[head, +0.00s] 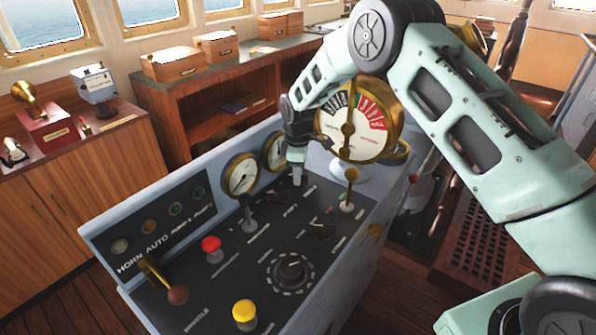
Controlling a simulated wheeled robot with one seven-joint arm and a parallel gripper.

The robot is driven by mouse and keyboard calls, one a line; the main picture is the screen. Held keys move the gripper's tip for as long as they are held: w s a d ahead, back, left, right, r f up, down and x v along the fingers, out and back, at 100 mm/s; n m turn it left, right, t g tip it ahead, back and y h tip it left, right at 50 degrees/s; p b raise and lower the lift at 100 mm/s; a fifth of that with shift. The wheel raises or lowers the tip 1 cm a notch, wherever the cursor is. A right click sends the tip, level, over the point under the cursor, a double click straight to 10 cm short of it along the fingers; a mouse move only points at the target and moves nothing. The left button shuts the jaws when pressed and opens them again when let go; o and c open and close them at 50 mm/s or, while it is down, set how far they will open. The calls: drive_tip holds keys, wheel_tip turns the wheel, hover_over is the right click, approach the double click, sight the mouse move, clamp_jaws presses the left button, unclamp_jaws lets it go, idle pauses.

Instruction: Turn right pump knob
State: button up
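The blue-grey control console (115,235) stands in the middle of the head view with a dark sloped top. My gripper (297,180) points down at the far part of this top, near the gauges. Its fingertips are small and close to the panel, and I cannot tell whether they are open or touch anything. Small black knobs sit on the panel, one left of the gripper (276,197) and one nearer the right side (325,232). The labels are too small to show which is the right pump knob. Any knob directly under the gripper is hidden.
A brass-rimmed telegraph dial (350,150) stands just right of my gripper, with a brass-topped lever (350,190) nearby. Two gauges (242,174) line the console's back. Red (211,245) and yellow (244,311) buttons, a large dial (290,270) and a brass lever (160,278) lie nearer.

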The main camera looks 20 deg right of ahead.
clamp_jaws()
drive_tip(key=shift+m+b, duration=0.35)
drive_tip(key=shift+m, duration=0.05)
drive_tip(key=m+b, duration=0.2)
drive_tip(key=m, duration=0.2)
drive_tip(key=shift+m, duration=0.3)
drive_tip(key=m+b, duration=0.2)
drive_tip(key=m, duration=0.4)
drive_tip(key=shift+m, duration=0.4)
unclamp_jaws()
